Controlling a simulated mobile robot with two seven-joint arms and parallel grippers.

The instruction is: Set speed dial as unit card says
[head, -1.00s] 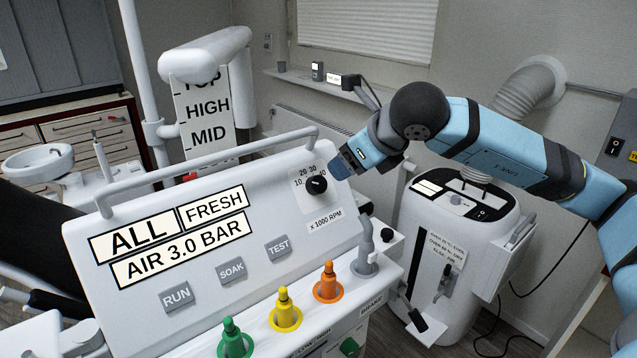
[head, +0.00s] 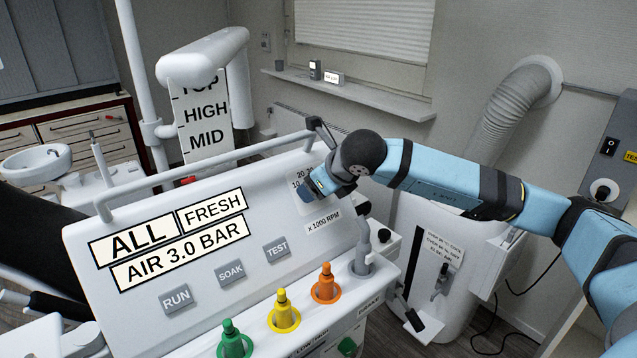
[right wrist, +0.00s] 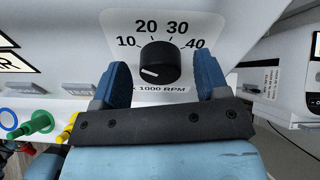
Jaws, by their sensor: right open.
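The speed dial (right wrist: 158,62) is a black round knob with a scale of 10, 20, 30 and 40 above it and "x 1000 RPM" below. Its white mark is at the knob's lower left in the right wrist view. My right gripper (right wrist: 163,66) is open, one blue finger on each side of the knob with gaps visible. In the head view the right gripper (head: 318,184) hides the knob. Cards on the panel read "ALL" (head: 137,238), "FRESH" (head: 213,206) and "AIR 3.0 BAR" (head: 180,254). My left gripper is not in view.
RUN (head: 177,298), SOAK (head: 231,272) and TEST (head: 276,248) buttons sit on the panel. Green, yellow and orange plugs (head: 325,285) stand in front. A rail (head: 215,170) runs along the panel's top. A hanging sign (head: 204,115) reads TOP, HIGH, MID.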

